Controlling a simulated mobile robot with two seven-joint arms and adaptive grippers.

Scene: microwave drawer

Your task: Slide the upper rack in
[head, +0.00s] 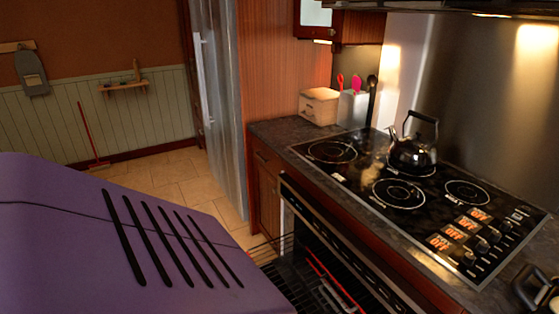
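The oven sits under the stovetop, and its front is open below the dark control trim (335,243). Dark wire rack bars (268,246) stick out on the left side of the opening. More black wire rack (325,291) shows at the bottom edge of the view, with a thin red strip beside it. I cannot tell surely which bars belong to the upper rack or how far it is out. A large purple slotted shape fills the lower left and hides what is behind it. Neither gripper is in view.
A black stovetop (405,225) carries a dark kettle (412,152). A wooden box (319,106) and a white utensil holder (352,108) stand at the back of the counter. A shiny item with a black loop (542,292) is cut off at lower right. Tiled floor (165,178) is open behind.

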